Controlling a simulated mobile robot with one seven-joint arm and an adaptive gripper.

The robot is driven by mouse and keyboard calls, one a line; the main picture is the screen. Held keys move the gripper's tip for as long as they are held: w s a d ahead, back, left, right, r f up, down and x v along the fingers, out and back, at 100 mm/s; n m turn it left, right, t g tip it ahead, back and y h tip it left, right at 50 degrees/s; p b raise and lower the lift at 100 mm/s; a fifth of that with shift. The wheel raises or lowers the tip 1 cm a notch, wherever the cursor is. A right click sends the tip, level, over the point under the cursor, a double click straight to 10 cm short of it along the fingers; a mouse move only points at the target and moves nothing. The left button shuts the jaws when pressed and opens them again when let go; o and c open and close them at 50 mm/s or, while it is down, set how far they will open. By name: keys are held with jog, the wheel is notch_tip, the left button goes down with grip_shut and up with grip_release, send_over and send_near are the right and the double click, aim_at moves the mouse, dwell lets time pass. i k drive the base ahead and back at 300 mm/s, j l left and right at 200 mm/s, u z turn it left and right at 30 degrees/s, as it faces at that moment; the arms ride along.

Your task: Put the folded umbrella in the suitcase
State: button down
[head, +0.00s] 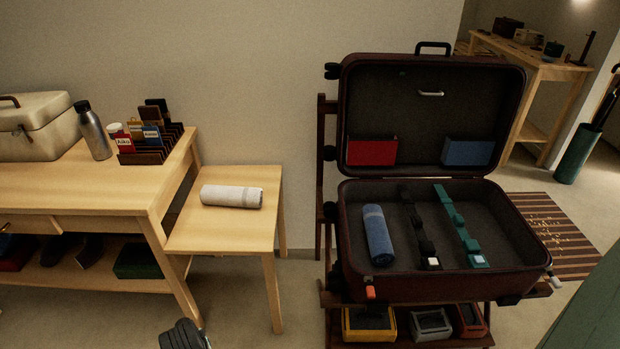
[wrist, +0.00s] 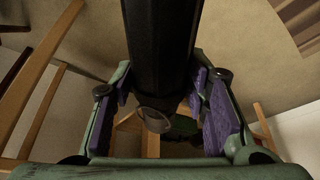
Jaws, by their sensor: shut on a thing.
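The open maroon suitcase (head: 340,245) lies on a dark wooden rack in the head view, with its lid raised. A blue rolled towel (head: 377,235) lies in the left of its base. A black strap (head: 417,228) and a teal strap (head: 459,226) run along the base. My gripper (wrist: 162,98) has its purple pads on either side of the black folded umbrella (wrist: 160,45) in the wrist view, and is shut on it.
A white rolled towel (head: 232,196) lies on a low side table (head: 222,234) left of the suitcase. A bench (head: 60,190) with a bottle (head: 92,130) and a case is further left. A green umbrella stand (head: 575,153) is at the back right. Boxes (head: 369,323) sit under the suitcase.

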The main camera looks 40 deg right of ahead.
aim_at(483, 244)
jog(key=u, duration=1.35)
jog(key=k+l+u, duration=0.15)
jog(key=u, duration=1)
jog(key=k, duration=1.65)
jog(key=k+l, duration=0.1)
jog(key=k, duration=3.2)
jog(key=j+z, duration=0.05)
